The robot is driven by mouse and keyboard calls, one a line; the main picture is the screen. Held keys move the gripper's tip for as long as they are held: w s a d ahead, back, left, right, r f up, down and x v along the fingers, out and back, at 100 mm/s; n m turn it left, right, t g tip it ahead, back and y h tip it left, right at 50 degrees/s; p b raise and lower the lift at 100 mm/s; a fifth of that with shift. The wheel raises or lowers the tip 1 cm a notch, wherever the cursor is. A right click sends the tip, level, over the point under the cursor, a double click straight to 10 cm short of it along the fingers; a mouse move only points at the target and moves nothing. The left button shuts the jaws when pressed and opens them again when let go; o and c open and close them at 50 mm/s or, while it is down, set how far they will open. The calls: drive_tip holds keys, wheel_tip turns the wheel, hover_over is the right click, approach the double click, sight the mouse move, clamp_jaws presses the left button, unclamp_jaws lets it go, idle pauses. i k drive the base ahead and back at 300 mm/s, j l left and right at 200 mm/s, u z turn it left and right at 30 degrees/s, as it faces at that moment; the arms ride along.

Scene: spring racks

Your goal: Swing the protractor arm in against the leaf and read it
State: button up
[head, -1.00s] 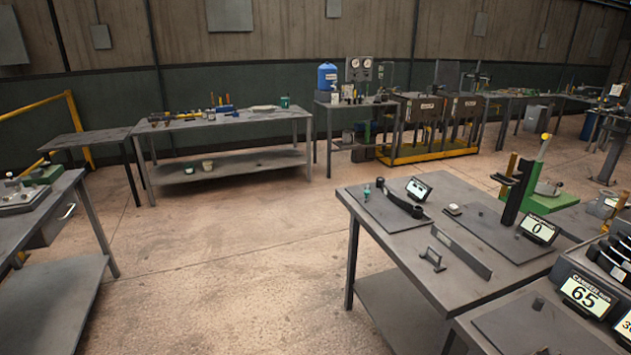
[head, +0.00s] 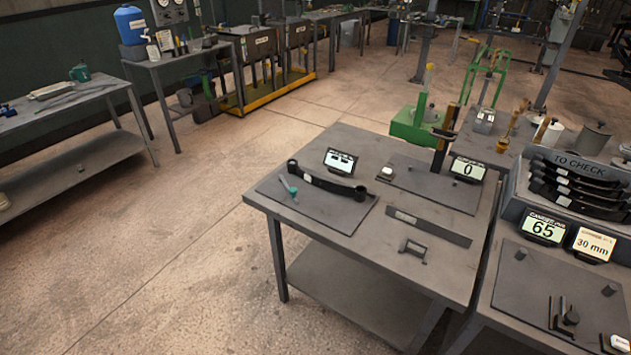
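A dark, curved spring leaf (head: 332,183) with an eye at its left end lies along the back of a dark plate (head: 318,205) on the grey bench in the middle of the head view. A small teal-handled piece (head: 289,188), possibly the protractor arm, sits on the plate at the left, close in front of the leaf. I cannot tell whether they touch. My gripper is not in view.
The same bench (head: 395,262) holds a flat bar (head: 428,227), a small bracket (head: 411,251) and an upright gauge with a display reading 0 (head: 468,169). Open floor (head: 190,250) lies left.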

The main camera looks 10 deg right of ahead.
sight(293, 191)
drive_tip(key=i+j, duration=0.15)
drive_tip(key=i+l+u, duration=0.15)
drive_tip(key=i, duration=0.35)
drive_tip(key=i+l+u, duration=0.15)
drive_tip(key=i, duration=0.35)
